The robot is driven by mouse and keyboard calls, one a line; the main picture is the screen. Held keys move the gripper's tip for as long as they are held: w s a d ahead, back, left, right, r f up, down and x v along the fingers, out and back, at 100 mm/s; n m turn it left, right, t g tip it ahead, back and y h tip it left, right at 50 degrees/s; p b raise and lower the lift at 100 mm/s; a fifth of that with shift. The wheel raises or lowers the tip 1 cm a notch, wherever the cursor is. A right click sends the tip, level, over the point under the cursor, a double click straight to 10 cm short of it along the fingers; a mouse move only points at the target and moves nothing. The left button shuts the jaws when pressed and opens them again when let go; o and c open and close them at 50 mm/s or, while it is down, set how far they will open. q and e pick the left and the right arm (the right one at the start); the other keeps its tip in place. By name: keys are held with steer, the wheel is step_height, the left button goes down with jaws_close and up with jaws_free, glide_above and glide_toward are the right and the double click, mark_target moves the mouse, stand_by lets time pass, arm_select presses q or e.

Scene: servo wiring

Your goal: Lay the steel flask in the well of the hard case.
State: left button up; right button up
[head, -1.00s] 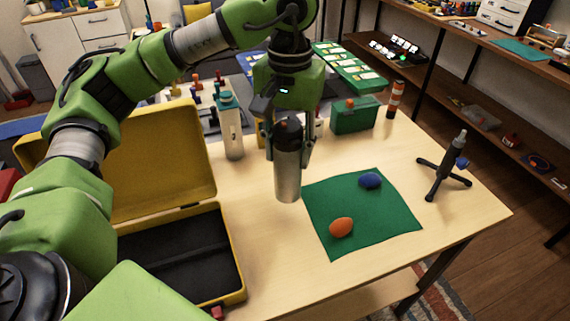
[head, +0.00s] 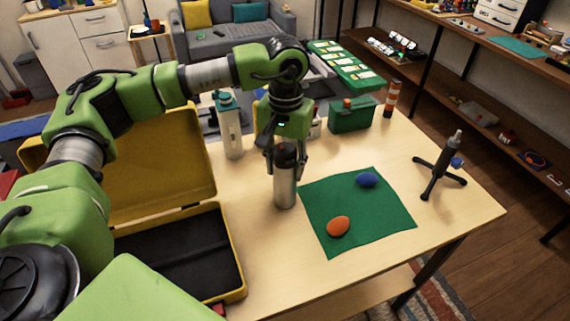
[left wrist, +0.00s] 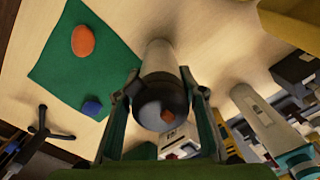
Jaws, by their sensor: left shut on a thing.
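The steel flask (head: 285,192), a grey cylinder with a dark top, is upright near the table's middle, left of the green cloth. My left gripper (head: 286,166) is shut on its upper part from above. In the left wrist view the flask (left wrist: 157,58) shows between the two fingers (left wrist: 159,85). I cannot tell whether its base touches the table. The yellow hard case (head: 236,246) lies open at the left, lid raised at the back. Its dark well (head: 180,262) looks empty, though my arm hides part of the case. My right gripper is not in view.
A pale bottle with a teal cap (head: 231,130) stands behind the flask, beside the lid. The green cloth (head: 355,215) carries an orange egg-shaped thing (head: 338,226) and a blue one (head: 367,180). A green box (head: 352,117) and small tripod (head: 440,168) stand farther right. Bare table separates case and cloth.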

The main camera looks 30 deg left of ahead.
arm_select(q)
steer(key=shift+f, duration=0.1)
steer(key=o, duration=1)
steer(key=shift+f, duration=0.1)
steer(key=o, duration=0.4)
steer(key=shift+o, duration=0.2)
steer(key=shift+r, duration=0.35)
step_height(320, 180, up, 12)
steer(key=shift+f+b, duration=0.1)
steer(key=shift+b, duration=0.55)
